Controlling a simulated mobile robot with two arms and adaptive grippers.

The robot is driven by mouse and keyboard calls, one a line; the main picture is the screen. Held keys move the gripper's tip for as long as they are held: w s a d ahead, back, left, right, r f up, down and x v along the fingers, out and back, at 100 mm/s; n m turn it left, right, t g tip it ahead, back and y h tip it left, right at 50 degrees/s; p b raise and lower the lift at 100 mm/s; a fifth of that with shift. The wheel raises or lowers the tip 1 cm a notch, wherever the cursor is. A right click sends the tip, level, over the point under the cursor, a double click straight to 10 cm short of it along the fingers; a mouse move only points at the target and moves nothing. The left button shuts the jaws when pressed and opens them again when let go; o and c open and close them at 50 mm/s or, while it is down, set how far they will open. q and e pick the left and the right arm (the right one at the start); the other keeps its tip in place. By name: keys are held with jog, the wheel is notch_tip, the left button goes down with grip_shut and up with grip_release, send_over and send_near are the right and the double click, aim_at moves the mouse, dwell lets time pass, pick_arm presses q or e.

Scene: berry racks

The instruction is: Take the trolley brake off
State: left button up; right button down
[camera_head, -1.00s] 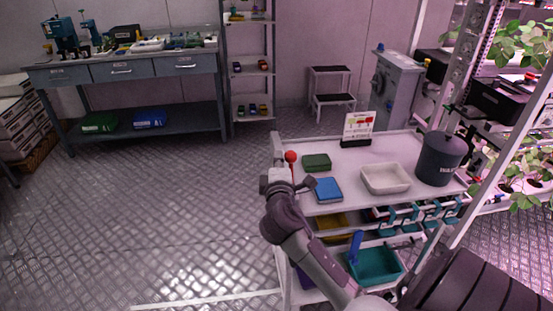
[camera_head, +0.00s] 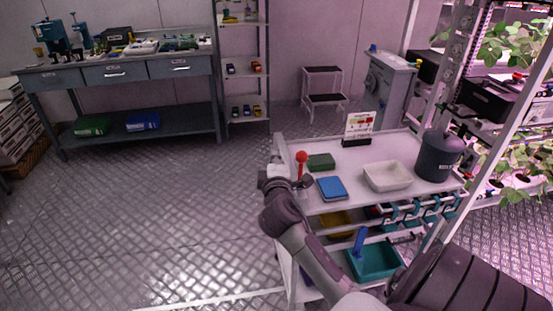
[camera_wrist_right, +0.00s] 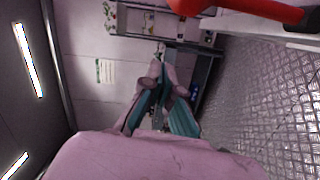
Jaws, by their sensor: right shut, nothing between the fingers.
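The trolley (camera_head: 350,165) stands in front of me, right of centre. Its brake lever, a red ball knob on a red stem (camera_head: 301,158), rises at the trolley's left edge. My right gripper (camera_head: 302,183) is beside the lever's lower part, low at the left side of the top shelf; my wrist hides part of that corner. In the right wrist view the fingers (camera_wrist_right: 163,92) are together and empty. A red part (camera_wrist_right: 265,10), likely the lever, crosses the top of that view, outside the fingers. My left gripper is not in view.
The trolley top carries a green tray (camera_head: 320,161), a blue device (camera_head: 332,188), a white bin (camera_head: 388,176), a sign (camera_head: 359,126) and a dark pot (camera_head: 438,156). A workbench (camera_head: 115,73) stands at the back left. The floor left of the trolley is free.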

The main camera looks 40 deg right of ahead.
jog(key=b+v, duration=0.1)
jog(key=v, duration=0.8)
jog(key=shift+s+d, duration=0.25)
jog(key=shift+s, duration=0.15)
